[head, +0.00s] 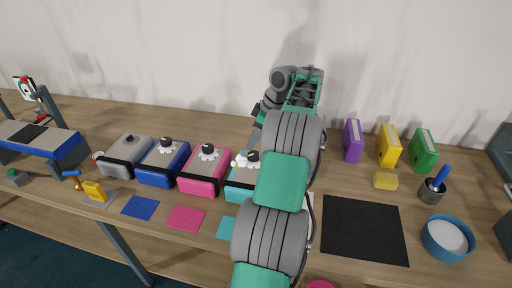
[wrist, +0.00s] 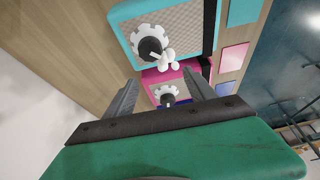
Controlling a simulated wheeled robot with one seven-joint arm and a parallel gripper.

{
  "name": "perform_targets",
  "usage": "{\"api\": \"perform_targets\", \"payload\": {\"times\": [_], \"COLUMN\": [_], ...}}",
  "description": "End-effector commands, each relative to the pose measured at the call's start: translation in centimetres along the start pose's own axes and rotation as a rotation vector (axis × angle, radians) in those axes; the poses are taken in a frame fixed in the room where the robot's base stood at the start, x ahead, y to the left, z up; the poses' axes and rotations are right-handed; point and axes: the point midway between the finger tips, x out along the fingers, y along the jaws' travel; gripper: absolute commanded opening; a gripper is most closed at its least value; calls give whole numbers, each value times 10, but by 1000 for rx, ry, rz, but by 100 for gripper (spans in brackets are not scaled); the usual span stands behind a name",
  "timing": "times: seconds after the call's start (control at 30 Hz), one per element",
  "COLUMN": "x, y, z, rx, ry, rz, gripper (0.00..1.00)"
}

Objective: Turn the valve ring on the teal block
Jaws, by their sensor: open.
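The teal block (head: 240,190) stands in a row of blocks on the wooden table, partly hidden behind my arm in the head view. The wrist view shows the teal block (wrist: 208,38) at the top, with a white scalloped valve ring (wrist: 149,41) around a dark knob on its face. A small white lobed piece sits beside the ring. The ring also shows in the head view (head: 253,160). My gripper (wrist: 162,88) is open, its two fingers apart with nothing between them, short of the teal block. In the head view my arm hides the fingers.
Pink (head: 205,172), blue (head: 164,164) and grey (head: 126,156) blocks stand left of the teal one. A black mat (head: 364,229), blue bowl (head: 447,239), pen cup (head: 431,192), yellow sponge (head: 386,181) and upright binders (head: 389,146) lie to the right. A wall closes the back.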

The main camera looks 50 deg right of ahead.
Motion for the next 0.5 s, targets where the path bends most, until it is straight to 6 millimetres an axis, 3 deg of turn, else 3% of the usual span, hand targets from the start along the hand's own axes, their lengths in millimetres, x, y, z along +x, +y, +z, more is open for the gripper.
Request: {"api": "perform_targets", "payload": {"times": [0.03,0.13,0.5], "x": [-3,2,65], "y": [8,13,13], "z": [18,34,33], "rx": [-9,-27,-25], "ry": [2,4,4], "rz": [3,3,3], "gripper": [64,64,64]}}
